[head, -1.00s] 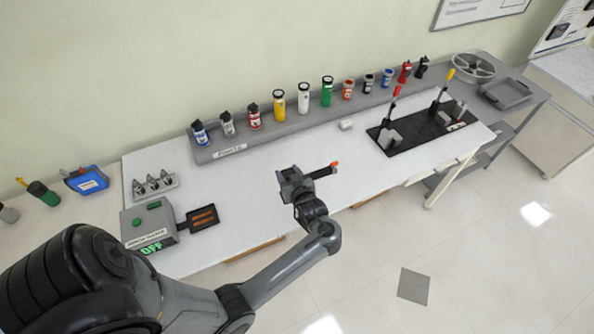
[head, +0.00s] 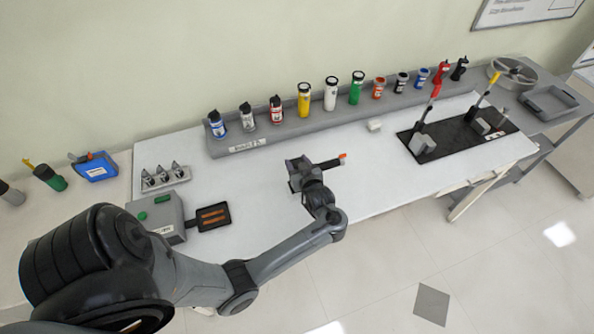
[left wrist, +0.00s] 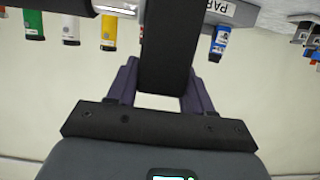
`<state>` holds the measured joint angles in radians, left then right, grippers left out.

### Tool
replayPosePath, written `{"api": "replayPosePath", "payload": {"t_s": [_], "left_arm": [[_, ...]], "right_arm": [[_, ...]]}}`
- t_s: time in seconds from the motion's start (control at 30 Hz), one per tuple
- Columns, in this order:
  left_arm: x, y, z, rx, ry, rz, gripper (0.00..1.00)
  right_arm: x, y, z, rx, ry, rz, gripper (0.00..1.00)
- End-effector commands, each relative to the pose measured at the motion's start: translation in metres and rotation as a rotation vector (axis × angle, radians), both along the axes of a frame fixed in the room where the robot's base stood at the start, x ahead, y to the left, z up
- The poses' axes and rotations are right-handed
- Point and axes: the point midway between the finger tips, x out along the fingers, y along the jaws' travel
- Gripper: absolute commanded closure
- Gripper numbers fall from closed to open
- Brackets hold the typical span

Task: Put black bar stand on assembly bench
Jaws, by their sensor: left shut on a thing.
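My left gripper (head: 298,168) is above the middle of the white assembly bench (head: 262,205). It is shut on a black bar-shaped thing, which I take for the black bar stand; it shows as a wide dark bar (left wrist: 168,45) between the purple fingers in the left wrist view. In the head view a dark bar with an orange tip (head: 330,162) sticks out to the right of the gripper; I cannot tell whether it is part of the held thing. Whether the held thing touches the bench cannot be told. My right gripper is not in view.
A grey shelf (head: 285,138) with several bottles runs along the bench's back. A grey box (head: 157,214) with a dark tray (head: 214,216) stands at left. A black plate with levers (head: 455,142) lies at right.

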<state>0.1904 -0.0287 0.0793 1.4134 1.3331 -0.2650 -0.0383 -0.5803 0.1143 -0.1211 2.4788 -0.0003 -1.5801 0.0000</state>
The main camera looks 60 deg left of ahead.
Motion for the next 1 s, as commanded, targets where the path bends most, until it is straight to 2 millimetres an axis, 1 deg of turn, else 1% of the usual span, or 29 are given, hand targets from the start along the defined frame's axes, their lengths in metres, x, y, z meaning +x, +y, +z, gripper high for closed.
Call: {"api": "replayPosePath", "payload": {"t_s": [0.13, 0.3, 0.43, 0.77, 0.93, 0.97, 1.0], "left_arm": [[0.000, 0.001, -0.008, 0.003, -0.002, 0.002, 1.00], [-0.003, 0.004, -0.028, 0.002, -0.002, 0.007, 1.00], [-0.005, 0.006, -0.039, 0.003, -0.003, 0.010, 1.00], [-0.006, 0.006, -0.038, 0.001, -0.003, 0.011, 1.00], [-0.006, 0.006, -0.043, 0.001, -0.003, 0.012, 1.00], [-0.006, 0.005, -0.043, -0.001, 0.000, 0.012, 0.45], [-0.006, 0.005, -0.043, -0.001, 0.000, 0.012, 0.39]], "right_arm": [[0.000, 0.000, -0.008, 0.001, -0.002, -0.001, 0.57], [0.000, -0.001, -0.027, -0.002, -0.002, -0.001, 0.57], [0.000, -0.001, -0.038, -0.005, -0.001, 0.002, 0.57], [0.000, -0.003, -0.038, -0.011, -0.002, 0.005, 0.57], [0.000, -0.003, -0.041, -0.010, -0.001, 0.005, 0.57], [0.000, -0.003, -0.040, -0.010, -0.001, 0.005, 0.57], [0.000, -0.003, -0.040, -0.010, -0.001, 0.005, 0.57]]}}
